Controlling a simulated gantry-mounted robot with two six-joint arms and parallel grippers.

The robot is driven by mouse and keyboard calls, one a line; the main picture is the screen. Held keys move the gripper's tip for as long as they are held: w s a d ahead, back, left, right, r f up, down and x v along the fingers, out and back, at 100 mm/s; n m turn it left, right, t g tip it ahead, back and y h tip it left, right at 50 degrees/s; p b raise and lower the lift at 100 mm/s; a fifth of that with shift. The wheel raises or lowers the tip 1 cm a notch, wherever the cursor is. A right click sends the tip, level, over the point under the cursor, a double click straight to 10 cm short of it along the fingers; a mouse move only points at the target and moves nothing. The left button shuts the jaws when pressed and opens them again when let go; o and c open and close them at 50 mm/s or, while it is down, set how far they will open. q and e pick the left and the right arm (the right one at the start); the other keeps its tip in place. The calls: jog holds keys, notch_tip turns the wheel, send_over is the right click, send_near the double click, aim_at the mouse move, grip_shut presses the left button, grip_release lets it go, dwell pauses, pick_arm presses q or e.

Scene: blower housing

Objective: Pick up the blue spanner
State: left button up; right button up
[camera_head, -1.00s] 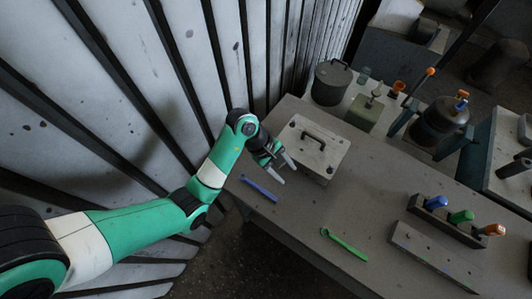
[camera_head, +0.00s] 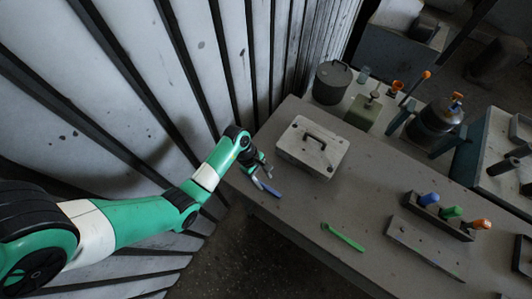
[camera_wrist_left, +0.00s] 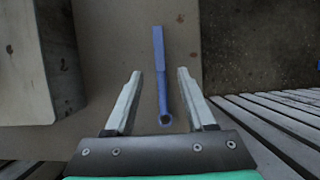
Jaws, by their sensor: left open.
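The blue spanner (camera_head: 274,191) lies on the grey table near its left edge, partly hidden by my left gripper (camera_head: 266,183) in the head view. In the left wrist view the blue spanner (camera_wrist_left: 161,65) runs lengthwise between the two fingers, with its ring end close to the gripper's base and its straight end beyond the fingertips. My left gripper (camera_wrist_left: 160,73) is open, one finger on each side of the spanner with a gap on both sides. I cannot tell how high the fingers are above the table. My right gripper is not in view.
A pale box with a black handle (camera_head: 312,146) stands just right of the gripper. A green spanner (camera_head: 343,237) lies near the front edge. A rack with blue, green and orange handles (camera_head: 440,215) is at the right. The table between is clear.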

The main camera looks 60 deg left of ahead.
aim_at(271, 190)
pick_arm(q)
jog(key=x, duration=0.2)
jog(key=d+b+x, duration=0.1)
jog(key=x, duration=0.2)
jog(key=shift+w+r, duration=0.15)
jog(key=shift+w, duration=0.05)
grip_shut()
